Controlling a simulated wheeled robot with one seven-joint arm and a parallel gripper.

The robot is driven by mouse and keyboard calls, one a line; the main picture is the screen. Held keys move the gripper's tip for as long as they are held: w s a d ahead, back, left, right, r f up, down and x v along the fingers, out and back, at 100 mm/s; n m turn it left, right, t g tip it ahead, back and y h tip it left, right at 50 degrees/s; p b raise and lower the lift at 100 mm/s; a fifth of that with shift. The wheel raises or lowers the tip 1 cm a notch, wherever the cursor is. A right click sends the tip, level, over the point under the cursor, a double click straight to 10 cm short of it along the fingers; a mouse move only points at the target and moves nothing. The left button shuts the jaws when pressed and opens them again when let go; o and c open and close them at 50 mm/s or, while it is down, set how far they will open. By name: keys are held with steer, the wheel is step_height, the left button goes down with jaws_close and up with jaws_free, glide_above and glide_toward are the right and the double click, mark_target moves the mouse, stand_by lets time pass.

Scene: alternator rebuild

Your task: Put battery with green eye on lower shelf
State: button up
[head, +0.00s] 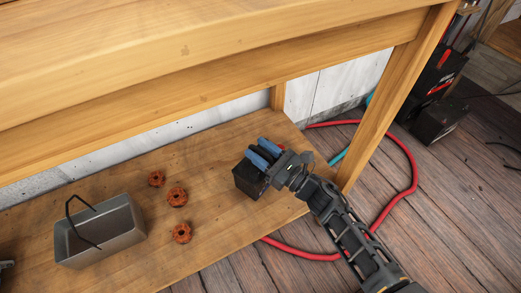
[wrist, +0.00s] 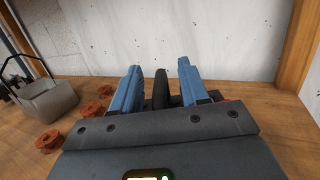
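A black battery (head: 248,181) sits on the wooden lower shelf (head: 215,215), near its right end. My gripper (head: 262,153) reaches over the battery, and its two blue fingers stand apart. In the wrist view, a dark upright piece (wrist: 160,90), apparently the battery's handle, stands between the fingers with a gap on each side. My gripper's body hides most of the battery there. I cannot make out a green eye on the battery.
A grey metal bin (head: 100,238) with a wire handle and orange-brown round parts (head: 177,196) stand left on the shelf. The bench top (head: 200,50) is above, with a wooden leg (head: 395,100) at right. A red hose (head: 414,165) lies on the floor.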

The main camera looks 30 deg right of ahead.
steer(key=shift+s+r, duration=0.1)
steer(key=shift+r, duration=0.05)
steer(key=p+v, duration=0.1)
steer(key=v, duration=1.1)
steer(key=shift+a, duration=0.1)
steer(key=s+d+r+m+h, duration=0.1)
steer(key=s+r+m+h, duration=0.15)
steer(key=s+m, duration=0.6)
steer(key=s+r+m+h, duration=0.2)
steer(key=s+r+m, duration=0.2)
steer(key=s+m, duration=0.45)
steer(key=s+a+r+m+g+h, duration=0.1)
steer(key=s+a+r+m, duration=0.1)
steer(key=s+r+m, duration=0.4)
steer(key=s+a+r+m+g+h, duration=0.2)
steer(key=s+r+m, duration=0.3)
steer(key=m, duration=1.2)
step_height(320, 180, up, 3)
steer(key=shift+s+a+f+m, duration=0.1)
steer(key=shift+s+a+m, duration=0.25)
steer(key=shift+a, duration=0.4)
